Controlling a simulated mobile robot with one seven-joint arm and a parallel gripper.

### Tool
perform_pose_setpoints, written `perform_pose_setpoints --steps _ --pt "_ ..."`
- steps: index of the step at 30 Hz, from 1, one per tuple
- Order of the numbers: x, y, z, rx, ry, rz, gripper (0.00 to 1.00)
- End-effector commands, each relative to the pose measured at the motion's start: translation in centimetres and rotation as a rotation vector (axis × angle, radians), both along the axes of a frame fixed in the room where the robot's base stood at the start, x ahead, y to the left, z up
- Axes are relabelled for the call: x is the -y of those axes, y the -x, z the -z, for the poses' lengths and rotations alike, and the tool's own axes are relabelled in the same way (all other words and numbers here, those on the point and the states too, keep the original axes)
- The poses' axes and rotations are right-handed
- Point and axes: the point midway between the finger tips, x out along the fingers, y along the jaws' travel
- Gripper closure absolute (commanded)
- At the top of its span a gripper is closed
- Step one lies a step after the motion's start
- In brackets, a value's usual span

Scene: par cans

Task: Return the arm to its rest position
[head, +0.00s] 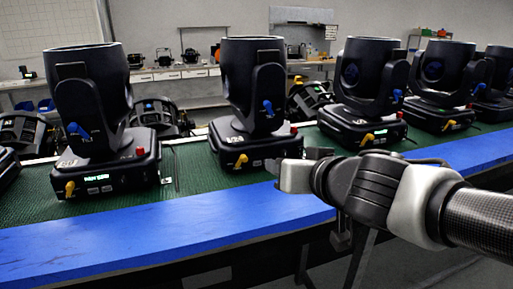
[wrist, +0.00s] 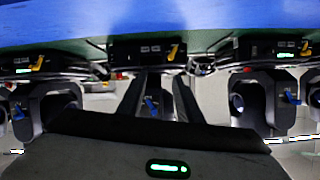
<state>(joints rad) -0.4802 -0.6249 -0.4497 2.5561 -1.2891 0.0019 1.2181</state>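My gripper (head: 302,164) is at the right of centre in the head view, in front of and above the blue edge of the bench. Its pale fingers show a gap between them, and nothing is seen held. My arm (head: 440,205) reaches in from the right edge of the picture. In the wrist view, which is upside down, two dark fingers stand apart, with a lamp (wrist: 152,104) beyond the gap. A green light shows on the dark body below them.
Several black moving-head lamps (head: 257,85) stand in a row on a green bench top (head: 205,187) with a blue front edge (head: 150,225). The second lamp from the left (head: 95,95) stands clear of my gripper.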

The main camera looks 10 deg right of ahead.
Motion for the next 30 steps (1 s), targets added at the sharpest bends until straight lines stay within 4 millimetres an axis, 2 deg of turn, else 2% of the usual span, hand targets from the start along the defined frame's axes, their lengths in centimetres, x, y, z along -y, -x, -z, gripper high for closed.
perform_pose_setpoints --steps 4,6,8,13,19,21,26,30 --pt "4.9 1.6 0.4 -0.078 0.107 0.182 0.68" --pt "6.6 3.6 1.5 -0.169 0.161 0.248 0.68" --pt "7.2 5.4 2.5 -0.254 0.194 0.272 0.68" --pt "5.9 10.2 5.1 -0.468 0.235 0.234 0.68" --pt "1.5 15.0 7.1 -0.657 0.229 0.074 0.68" --pt "1.2 15.1 4.2 -0.663 0.229 0.061 0.68" --pt "1.3 15.1 0.3 -0.661 0.229 0.063 0.68" --pt "1.3 15.1 -4.1 -0.66 0.229 0.063 0.68"
